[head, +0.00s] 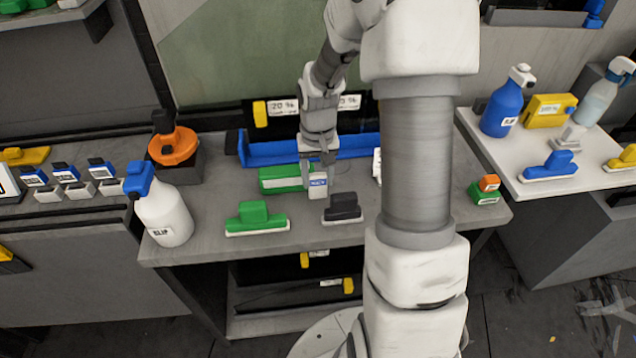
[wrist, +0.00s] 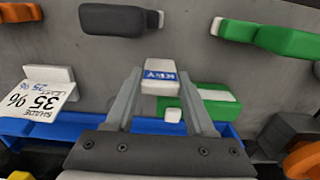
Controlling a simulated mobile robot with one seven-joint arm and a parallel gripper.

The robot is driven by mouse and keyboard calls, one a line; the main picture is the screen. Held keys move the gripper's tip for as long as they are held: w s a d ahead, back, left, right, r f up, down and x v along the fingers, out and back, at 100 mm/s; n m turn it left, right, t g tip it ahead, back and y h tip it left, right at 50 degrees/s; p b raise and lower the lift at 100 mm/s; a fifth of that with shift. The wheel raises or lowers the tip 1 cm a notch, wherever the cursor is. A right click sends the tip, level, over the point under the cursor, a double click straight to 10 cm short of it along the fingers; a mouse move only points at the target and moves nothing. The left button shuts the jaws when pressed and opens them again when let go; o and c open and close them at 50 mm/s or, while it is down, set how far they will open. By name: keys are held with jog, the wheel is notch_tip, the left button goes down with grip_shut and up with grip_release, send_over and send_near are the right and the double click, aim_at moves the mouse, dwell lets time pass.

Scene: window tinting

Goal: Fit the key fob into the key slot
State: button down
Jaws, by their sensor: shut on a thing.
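My gripper (head: 318,167) is shut on the key fob (head: 318,187), a small white block with a blue KEY label. In the wrist view the fob (wrist: 160,77) sits between the fingertips, its label facing the camera. It is over the middle of the grey workbench, beside the right end of a green block with a white strip (head: 280,181). The green block also shows behind the right finger in the wrist view (wrist: 218,103). I cannot tell whether the fob touches the bench. I cannot make out the key slot for certain in either view.
A black squeegee (head: 342,207) and a green one (head: 256,218) lie near the bench's front edge. A blue tray (head: 260,150) runs along the back. A white spray bottle (head: 163,212) and an orange pot (head: 173,146) stand left. A shade card (wrist: 38,98) stands nearby.

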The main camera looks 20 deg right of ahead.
jog(key=shift+f, duration=1.05)
jog(key=shift+f, duration=0.25)
jog(key=shift+c, duration=1.3)
grip_release()
jog(key=shift+r, duration=0.1)
jog(key=shift+r, duration=0.1)
